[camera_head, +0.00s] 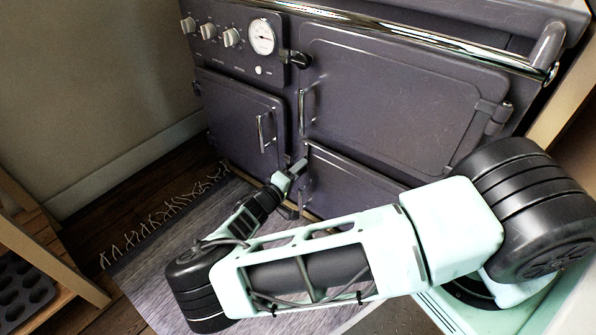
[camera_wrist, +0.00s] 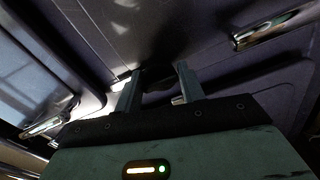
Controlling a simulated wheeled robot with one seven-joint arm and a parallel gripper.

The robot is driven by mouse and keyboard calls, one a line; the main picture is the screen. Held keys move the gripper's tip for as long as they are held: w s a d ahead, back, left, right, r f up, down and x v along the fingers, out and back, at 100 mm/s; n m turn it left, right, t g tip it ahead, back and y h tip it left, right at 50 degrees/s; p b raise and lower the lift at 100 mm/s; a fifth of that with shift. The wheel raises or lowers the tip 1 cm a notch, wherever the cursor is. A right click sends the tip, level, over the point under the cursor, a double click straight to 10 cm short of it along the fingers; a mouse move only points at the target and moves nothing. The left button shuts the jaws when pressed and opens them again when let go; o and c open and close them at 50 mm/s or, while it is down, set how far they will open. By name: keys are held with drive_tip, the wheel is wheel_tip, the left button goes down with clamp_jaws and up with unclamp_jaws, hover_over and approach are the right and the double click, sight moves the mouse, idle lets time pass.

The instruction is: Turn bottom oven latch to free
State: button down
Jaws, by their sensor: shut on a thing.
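The bottom oven door (camera_head: 345,188) is the dark grey-purple door low on the range, and it looks closed. My gripper (camera_head: 298,168) reaches in low at this door's left edge. In the wrist view the two pale fingers of my gripper (camera_wrist: 158,78) are on either side of a small dark piece (camera_wrist: 157,86), which looks like the bottom oven latch. The gripper is shut on it. The latch is in shadow and mostly hidden by the fingers, so its angle cannot be told.
The upper right oven door (camera_head: 395,100) and left door (camera_head: 236,118) look closed; the left door's chrome handle (camera_head: 262,133) sticks out. A chrome rail (camera_head: 390,32) runs along the top. A rug (camera_head: 165,265) lies on the floor. A wooden shelf with a muffin tin (camera_head: 22,290) stands left.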

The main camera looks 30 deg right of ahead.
drive_tip(key=c, duration=0.9)
unclamp_jaws()
drive_tip(key=shift+c, duration=0.2)
drive_tip(key=shift+a, duration=0.1)
drive_tip(key=p+v, duration=0.1)
drive_tip(key=v, duration=1.6)
drive_tip(key=shift+p, duration=0.35)
